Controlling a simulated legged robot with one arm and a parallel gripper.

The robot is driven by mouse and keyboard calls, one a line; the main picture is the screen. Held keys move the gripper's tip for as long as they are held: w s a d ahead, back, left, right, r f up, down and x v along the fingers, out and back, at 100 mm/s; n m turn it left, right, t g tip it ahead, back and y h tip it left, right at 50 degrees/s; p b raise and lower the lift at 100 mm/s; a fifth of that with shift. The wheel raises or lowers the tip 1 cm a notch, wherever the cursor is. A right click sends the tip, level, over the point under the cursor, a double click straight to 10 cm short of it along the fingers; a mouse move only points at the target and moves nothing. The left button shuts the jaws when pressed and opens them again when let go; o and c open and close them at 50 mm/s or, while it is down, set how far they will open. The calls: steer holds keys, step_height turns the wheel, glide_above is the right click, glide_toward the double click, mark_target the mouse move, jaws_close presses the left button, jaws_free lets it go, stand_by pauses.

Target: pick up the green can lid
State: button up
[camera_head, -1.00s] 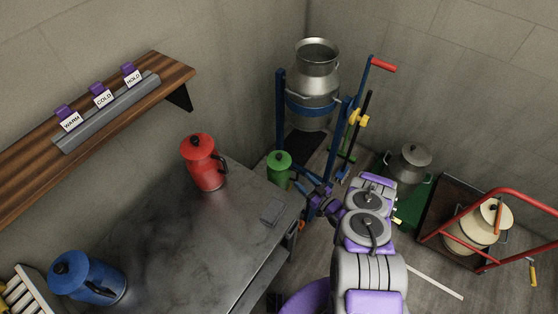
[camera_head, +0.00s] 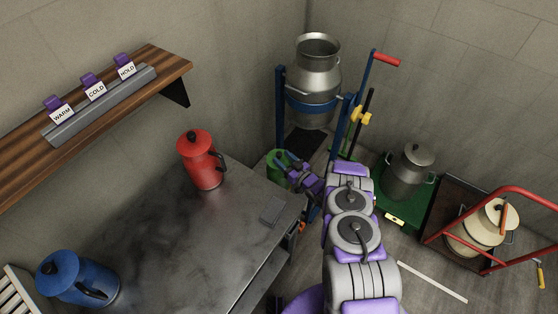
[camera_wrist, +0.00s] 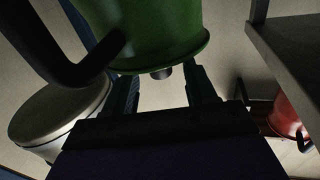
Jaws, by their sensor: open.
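The green can (camera_head: 273,172) stands on the floor beyond the grey table's far corner, and my gripper (camera_head: 290,163) covers much of its top in the head view. The wrist view looks upside down. There, the green can (camera_wrist: 150,25) fills the top, with its green lid's rim (camera_wrist: 165,57) at its lower edge. A dark knob (camera_wrist: 162,72) sticks out from the lid between my fingers. My gripper is open in the wrist view (camera_wrist: 162,79), one finger on each side of the knob. I cannot tell whether they touch it.
The grey table (camera_head: 165,250) holds a red can (camera_head: 202,165) and a blue can (camera_head: 72,278). A blue stand with a metal milk can (camera_head: 315,75) is behind the green can. A lidded metal pot (camera_head: 408,170) and a red cart (camera_head: 485,262) stand right.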

mark_target(281, 156)
steer(key=x, duration=0.3)
steer(key=shift+w+r+b, duration=0.1)
steer(key=shift+r+b, duration=0.05)
steer(key=shift+b, duration=0.2)
steer(key=c, duration=1)
